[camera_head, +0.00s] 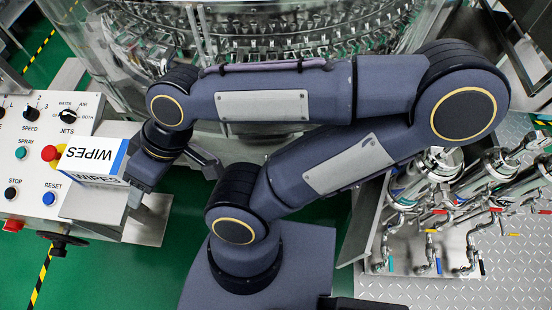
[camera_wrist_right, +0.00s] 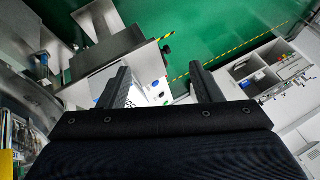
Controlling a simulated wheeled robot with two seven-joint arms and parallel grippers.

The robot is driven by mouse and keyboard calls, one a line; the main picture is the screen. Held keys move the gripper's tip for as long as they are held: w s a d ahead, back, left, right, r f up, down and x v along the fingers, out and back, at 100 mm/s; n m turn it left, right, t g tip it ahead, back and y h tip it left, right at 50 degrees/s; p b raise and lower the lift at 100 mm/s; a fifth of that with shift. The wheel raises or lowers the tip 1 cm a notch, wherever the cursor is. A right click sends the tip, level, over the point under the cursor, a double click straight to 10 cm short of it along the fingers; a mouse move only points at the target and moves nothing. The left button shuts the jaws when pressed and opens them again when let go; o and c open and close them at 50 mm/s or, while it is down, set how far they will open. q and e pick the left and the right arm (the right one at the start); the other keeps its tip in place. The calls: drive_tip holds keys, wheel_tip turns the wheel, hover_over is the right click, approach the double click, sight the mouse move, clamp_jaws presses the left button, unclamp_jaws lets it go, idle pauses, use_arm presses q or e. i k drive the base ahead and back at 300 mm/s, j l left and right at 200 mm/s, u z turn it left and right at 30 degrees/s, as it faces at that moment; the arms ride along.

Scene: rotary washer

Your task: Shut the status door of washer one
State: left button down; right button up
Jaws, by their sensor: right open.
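The washer (camera_head: 270,30) stands at the top of the head view, a round machine behind a clear curved guard with many metal clips inside. I cannot make out a status door or a "one" label in either view. My right gripper (camera_head: 175,177) is beside the control panel's right edge, its fingers spread and nothing seen held. In the right wrist view my right gripper (camera_wrist_right: 160,78) shows two dark fingers apart, with part of a white surface with a blue button seen between them. My left gripper is in neither view.
A white and blue WIPES box (camera_head: 90,157) is on the control panel (camera_head: 22,185), close to my right gripper. Steel pipes and valves (camera_head: 440,215) stand at the right. Green floor (camera_head: 120,265) is open below the panel.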

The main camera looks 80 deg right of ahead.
sight(357, 245)
drive_tip(key=k+j+z, duration=0.1)
drive_tip(key=k+j, duration=0.15)
drive_tip(key=k, duration=0.2)
drive_tip(key=k+j+z, duration=0.1)
drive_tip(key=k, duration=0.3)
drive_tip(key=k+j+z, duration=0.15)
drive_tip(key=k+j, duration=0.15)
drive_tip(key=k, duration=0.15)
drive_tip(key=z, duration=2.3)
drive_tip(key=l+z, duration=0.35)
drive_tip(key=i+l+z, duration=0.1)
drive_tip(key=z, duration=0.2)
